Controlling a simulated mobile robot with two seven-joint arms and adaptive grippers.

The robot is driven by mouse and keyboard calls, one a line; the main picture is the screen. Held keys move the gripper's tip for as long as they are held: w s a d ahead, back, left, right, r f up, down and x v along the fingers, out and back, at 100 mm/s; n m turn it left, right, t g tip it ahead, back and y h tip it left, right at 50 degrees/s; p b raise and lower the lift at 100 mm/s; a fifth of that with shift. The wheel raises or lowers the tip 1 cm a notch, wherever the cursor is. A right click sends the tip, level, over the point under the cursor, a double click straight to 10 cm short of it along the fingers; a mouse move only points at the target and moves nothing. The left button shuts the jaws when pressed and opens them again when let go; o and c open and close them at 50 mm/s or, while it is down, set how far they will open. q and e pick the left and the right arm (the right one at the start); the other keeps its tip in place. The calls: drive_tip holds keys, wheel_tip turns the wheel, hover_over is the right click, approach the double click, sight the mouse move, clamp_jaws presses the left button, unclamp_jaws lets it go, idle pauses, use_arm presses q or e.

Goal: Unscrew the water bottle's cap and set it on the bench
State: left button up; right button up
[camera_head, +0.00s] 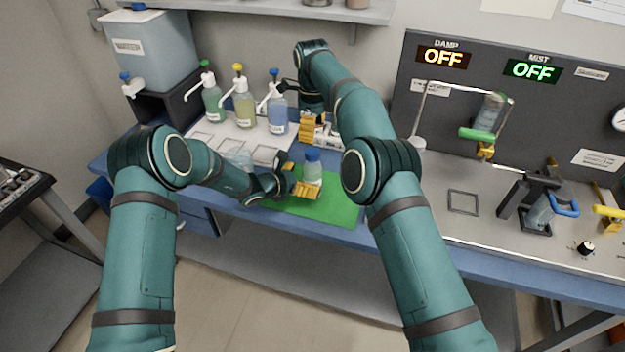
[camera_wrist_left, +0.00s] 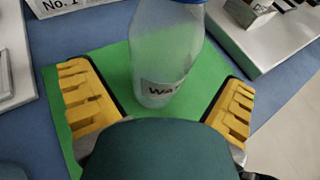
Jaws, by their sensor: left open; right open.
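The water bottle (camera_head: 314,173) is clear, with a blue cap (camera_head: 312,155) on top, and stands upright on the green mat (camera_head: 338,210). In the left wrist view the bottle (camera_wrist_left: 165,55) shows part of its label, and only the lower edge of its cap (camera_wrist_left: 190,1). My left gripper (camera_head: 298,178) is open, its yellow fingers spread to either side of the bottle with green showing between; in the left wrist view the gripper (camera_wrist_left: 158,88) is also open. My right gripper (camera_head: 313,128) is open, pointing down behind and above the bottle; its far finger is partly hidden.
Pump bottles with green (camera_head: 211,98), yellow (camera_head: 242,104) and blue (camera_head: 276,108) contents stand on a white board at the back left. At right, a metal worktop holds a square frame (camera_head: 463,203) and a clamp (camera_head: 540,205).

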sight(313, 151)
use_arm(q)
drive_tip(key=shift+x, duration=2.25)
clamp_jaws()
use_arm(e)
drive_tip(key=shift+w, duration=0.1)
drive_tip(key=shift+d, duration=0.1)
drive_tip(key=shift+f, duration=3.95)
drive_tip(key=shift+o, duration=0.2)
